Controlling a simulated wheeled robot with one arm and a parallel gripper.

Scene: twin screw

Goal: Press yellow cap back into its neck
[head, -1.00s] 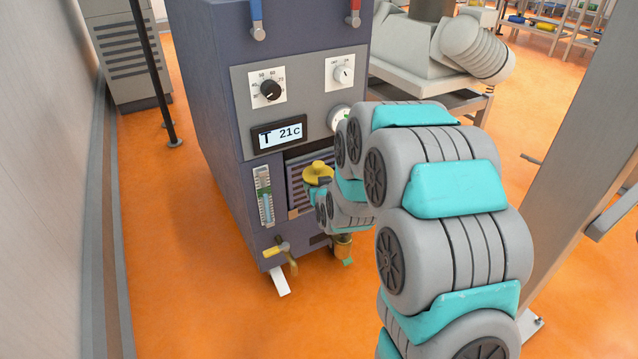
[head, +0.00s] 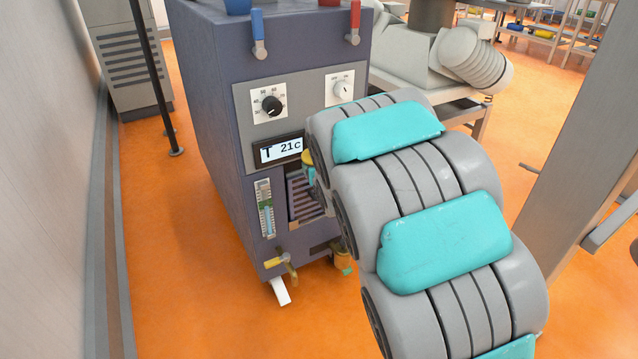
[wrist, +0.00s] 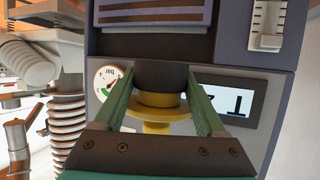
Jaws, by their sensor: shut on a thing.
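The yellow cap (wrist: 155,109) is held between the two green fingers of my gripper (wrist: 160,80) in the wrist view. It has a wide yellow flange, with a dark round part (wrist: 162,73) beside it between the fingertips. In the head view the cap (head: 308,157) shows partly at the machine's front, below and right of the display; my arm hides the rest of it and most of the gripper.
The dark blue machine (head: 210,130) carries a display (head: 279,150), dials, and blue (head: 258,35) and red (head: 353,25) levers above. A gauge (wrist: 105,80) shows close to the fingers. A brass tap (head: 278,258) juts out low. Orange floor is free at left.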

